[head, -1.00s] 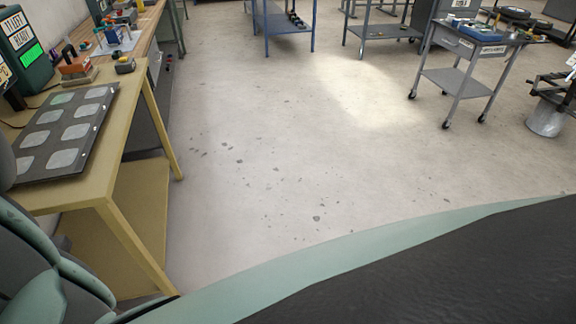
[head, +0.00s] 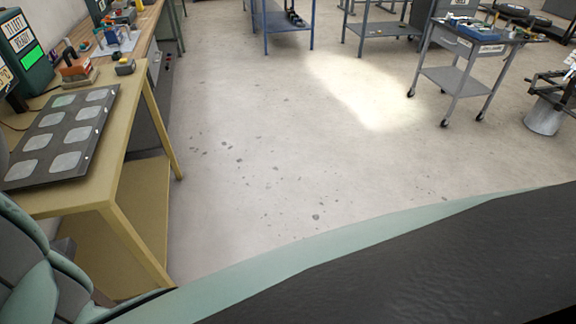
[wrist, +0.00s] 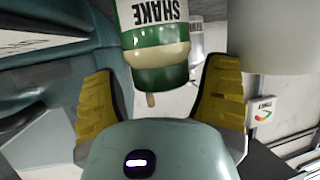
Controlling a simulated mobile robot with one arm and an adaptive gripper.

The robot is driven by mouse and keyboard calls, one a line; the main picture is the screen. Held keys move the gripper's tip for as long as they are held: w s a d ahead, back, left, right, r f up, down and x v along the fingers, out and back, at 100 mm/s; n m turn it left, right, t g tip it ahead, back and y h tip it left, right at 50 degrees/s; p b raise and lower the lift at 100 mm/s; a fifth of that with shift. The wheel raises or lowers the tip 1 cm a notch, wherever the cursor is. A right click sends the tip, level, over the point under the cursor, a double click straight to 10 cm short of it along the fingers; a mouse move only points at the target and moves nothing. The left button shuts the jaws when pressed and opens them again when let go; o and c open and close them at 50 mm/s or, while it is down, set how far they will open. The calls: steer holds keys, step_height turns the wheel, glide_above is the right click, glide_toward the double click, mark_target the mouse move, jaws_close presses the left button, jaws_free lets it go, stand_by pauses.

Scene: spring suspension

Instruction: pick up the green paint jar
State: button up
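A green and white jar (wrist: 154,55) with the word SHAKE on it, upside down in the picture, shows at the top middle of the wrist view. Its upper part is cut off by the frame edge. A thin tan piece sticks out from its near end. My gripper (wrist: 165,100) is open, with its two yellow finger pads to the left and right of the jar. Gaps show between the pads and the jar, and I see no contact. I cannot make out the jar or my gripper in the head view.
A yellow workbench (head: 112,180) with a dark panel (head: 22,165) of pale patches stands at the left. A grey wheeled cart (head: 462,80) is at the upper right, and a blue-framed table (head: 278,25) at the back. The floor between is clear, with small dark marks.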

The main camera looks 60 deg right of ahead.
steer(key=shift+o, duration=0.2)
steer(key=shift+s+a+f, duration=0.1)
steer(key=shift+f, duration=0.05)
steer(key=c, duration=1.1)
steer(key=shift+r, duration=0.2)
